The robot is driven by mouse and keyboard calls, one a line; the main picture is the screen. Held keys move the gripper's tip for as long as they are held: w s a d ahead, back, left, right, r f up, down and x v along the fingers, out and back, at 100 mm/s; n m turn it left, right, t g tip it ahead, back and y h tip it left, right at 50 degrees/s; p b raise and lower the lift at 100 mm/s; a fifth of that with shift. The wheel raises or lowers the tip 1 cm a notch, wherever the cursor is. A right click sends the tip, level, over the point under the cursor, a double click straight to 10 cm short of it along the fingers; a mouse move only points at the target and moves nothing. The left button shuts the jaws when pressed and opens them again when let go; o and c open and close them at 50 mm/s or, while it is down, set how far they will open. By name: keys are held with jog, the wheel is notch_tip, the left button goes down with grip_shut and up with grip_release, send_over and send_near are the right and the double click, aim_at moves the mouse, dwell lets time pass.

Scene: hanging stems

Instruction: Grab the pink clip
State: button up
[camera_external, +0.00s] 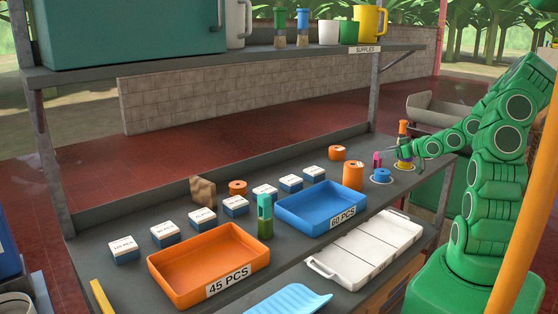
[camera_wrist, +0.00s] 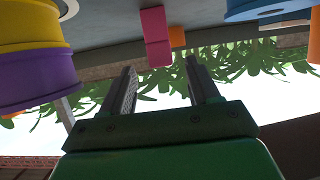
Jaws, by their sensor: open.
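The pink clip (camera_external: 376,159) stands on the bench near its right end. In the wrist view the pink clip (camera_wrist: 156,36) appears just beyond the fingertips, roughly centred between them. My gripper (camera_wrist: 160,68) is open and nothing is between its fingers. In the external view my gripper (camera_external: 396,153) is small, close to the right of the clip and apart from it.
A stack with yellow and purple spools (camera_wrist: 32,55) is close on the left in the wrist view. A blue spool (camera_external: 382,175) and orange rolls (camera_external: 353,175) stand near the clip.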

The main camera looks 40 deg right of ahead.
aim_at(378, 160)
jog(key=shift+x, duration=3.2)
jog(key=shift+a+r, duration=0.1)
jog(key=shift+r, duration=0.1)
jog(key=c, duration=1)
